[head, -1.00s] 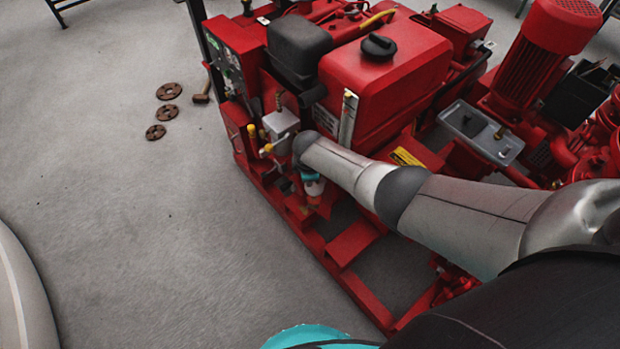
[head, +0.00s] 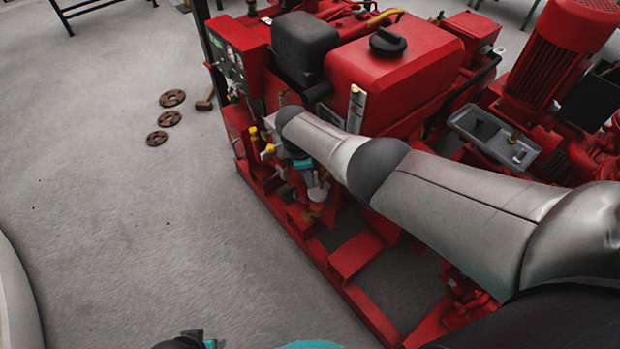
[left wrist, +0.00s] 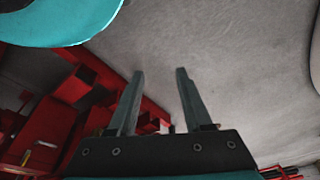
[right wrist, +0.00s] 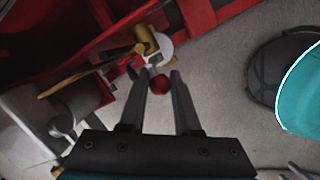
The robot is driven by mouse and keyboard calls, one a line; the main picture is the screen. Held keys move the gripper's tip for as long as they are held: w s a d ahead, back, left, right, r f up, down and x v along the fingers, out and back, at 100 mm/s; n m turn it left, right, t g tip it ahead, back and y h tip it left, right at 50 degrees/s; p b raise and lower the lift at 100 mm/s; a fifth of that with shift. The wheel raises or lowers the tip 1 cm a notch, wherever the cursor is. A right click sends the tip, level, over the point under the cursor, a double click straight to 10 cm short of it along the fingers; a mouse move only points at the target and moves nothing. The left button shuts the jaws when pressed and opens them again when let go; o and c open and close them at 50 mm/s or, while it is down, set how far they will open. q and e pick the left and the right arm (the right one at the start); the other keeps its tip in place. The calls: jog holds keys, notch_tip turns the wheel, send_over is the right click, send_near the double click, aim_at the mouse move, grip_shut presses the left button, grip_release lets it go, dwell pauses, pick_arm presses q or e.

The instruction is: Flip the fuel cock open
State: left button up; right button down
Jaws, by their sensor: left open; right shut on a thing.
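The fuel cock seems to be the brass fitting (right wrist: 143,36) with a pale round part at the top of the right wrist view. A small red knob (right wrist: 158,85), perhaps its lever end, sits between my right fingertips. My right gripper (right wrist: 161,76) is shut on this knob. In the head view, its teal wrist is low at the pump set's near left side, and my forearm hides part of the fittings there. I cannot tell the lever's angle. My left gripper (left wrist: 160,72) is open and empty, away from the cock.
The red pump set has a fuel tank (head: 392,75), a grey battery tray (head: 492,137) and a low base frame (head: 310,245). Several yellow-topped fittings (head: 268,150) stand close to my right gripper.

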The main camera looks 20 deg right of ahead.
pick_arm(q)
jog(key=shift+w+r, duration=0.4)
jog(key=shift+r, duration=0.25)
pick_arm(e)
jog(key=c, duration=0.6)
grip_release()
pick_arm(q)
jog(key=shift+d+r, duration=0.1)
pick_arm(e)
jog(key=shift+r, duration=0.15)
